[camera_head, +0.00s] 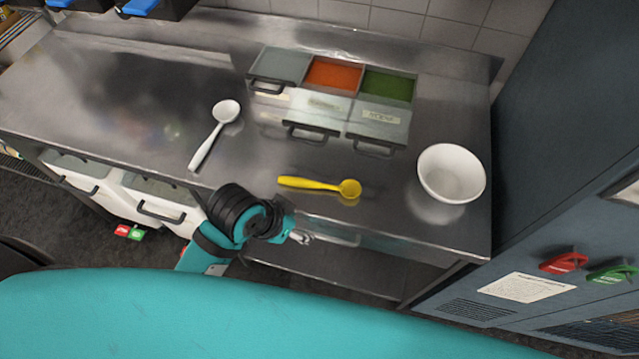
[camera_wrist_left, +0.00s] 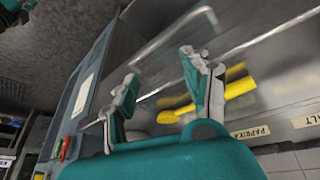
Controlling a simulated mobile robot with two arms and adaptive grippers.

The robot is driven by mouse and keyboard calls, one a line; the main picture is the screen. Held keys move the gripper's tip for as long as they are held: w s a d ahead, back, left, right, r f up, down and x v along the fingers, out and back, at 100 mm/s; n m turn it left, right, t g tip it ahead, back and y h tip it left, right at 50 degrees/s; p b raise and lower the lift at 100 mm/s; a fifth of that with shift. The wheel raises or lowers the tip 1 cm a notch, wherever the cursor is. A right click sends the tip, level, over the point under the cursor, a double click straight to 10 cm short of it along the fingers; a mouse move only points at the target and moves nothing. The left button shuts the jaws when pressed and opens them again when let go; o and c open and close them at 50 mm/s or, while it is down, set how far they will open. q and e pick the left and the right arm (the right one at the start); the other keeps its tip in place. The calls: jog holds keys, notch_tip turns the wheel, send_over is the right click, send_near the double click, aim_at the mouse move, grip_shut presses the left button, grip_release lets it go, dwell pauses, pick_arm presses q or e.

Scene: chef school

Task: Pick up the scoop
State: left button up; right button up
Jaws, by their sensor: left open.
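A yellow scoop (camera_head: 320,185) lies on the steel counter, its handle to the left and its small round bowl to the right. A white spoon-like scoop (camera_head: 212,132) lies farther left with its bowl toward the back. My left gripper (camera_head: 301,237) is at the counter's front edge, in front of the yellow scoop and apart from it. In the left wrist view the gripper (camera_wrist_left: 160,68) is open with nothing between its fingers. The yellow scoop (camera_wrist_left: 240,86) shows there beyond the right-hand finger, which hides part of it. My right gripper is not in view.
A white bowl (camera_head: 451,172) stands at the counter's right end. Behind the yellow scoop is a container unit with orange (camera_head: 333,74) and green (camera_head: 389,86) contents and handled lids. A dark cabinet (camera_head: 560,140) bounds the right side. The counter's left part is clear.

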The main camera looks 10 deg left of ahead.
pick_arm(q)
jog(key=w+d+r+m+h, duration=0.1)
jog(key=w+d+r+m, duration=0.2)
jog(key=w+d, duration=0.15)
notch_tip(320, 180, up, 13)
jog(key=m+g+y, duration=0.4)
jog(key=m, duration=0.5)
send_over(306, 181)
notch_tip(306, 181, down, 17)
jog(key=p, duration=0.3)
jog(key=shift+r, duration=0.1)
grip_shut()
